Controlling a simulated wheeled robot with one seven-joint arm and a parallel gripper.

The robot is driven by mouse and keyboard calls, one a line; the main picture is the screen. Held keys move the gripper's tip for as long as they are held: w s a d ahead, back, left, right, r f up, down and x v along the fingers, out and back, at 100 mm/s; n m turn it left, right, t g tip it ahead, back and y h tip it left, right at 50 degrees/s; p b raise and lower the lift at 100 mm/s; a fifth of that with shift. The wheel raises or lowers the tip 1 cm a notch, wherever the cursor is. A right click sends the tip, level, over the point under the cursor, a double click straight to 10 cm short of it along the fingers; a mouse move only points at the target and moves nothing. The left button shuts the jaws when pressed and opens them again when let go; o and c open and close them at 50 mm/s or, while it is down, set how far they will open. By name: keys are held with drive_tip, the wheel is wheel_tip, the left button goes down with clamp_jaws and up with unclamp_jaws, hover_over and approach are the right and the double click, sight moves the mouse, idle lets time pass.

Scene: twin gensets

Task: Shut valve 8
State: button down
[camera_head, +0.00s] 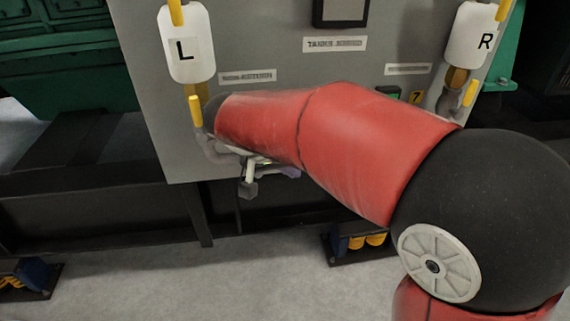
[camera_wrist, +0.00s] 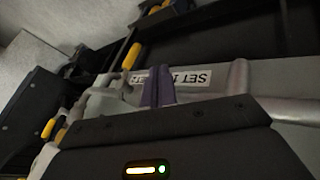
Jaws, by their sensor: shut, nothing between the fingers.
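No tag reading 8 is legible, so I cannot tell which valve is valve 8. A yellow valve handle (camera_head: 196,111) stands upright below the tank marked L, and another yellow handle (camera_head: 470,93) is below the tank marked R. In the wrist view a yellow handle (camera_wrist: 131,57) lies left of my gripper (camera_wrist: 158,88), apart from it. My gripper's purple fingers are shut and empty, in front of a white label reading "SET". In the head view my red arm hides most of the gripper and the panel's middle; a purple bit shows below the arm.
A grey panel (camera_head: 150,130) carries white tank L (camera_head: 187,44), white tank R (camera_head: 468,36) and a yellow tag 7 (camera_head: 416,97). Grey pipes run along its lower edge. Dark frame rails lie below. The grey floor (camera_head: 270,285) in front looks clear.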

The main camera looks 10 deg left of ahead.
drive_tip(key=w+d+f, duration=0.2)
drive_tip(key=d+f, duration=0.2)
drive_tip(key=d, duration=0.2)
drive_tip(key=shift+w+d+f, duration=0.15)
drive_tip(key=shift+w+f, duration=0.1)
drive_tip(key=shift+w, duration=0.05)
drive_tip(key=shift+f, duration=0.1)
drive_tip(key=shift+d+h+b, duration=0.5)
drive_tip(key=shift+d+b, duration=0.05)
drive_tip(key=shift+b, duration=0.5)
drive_tip(key=shift+f, duration=0.1)
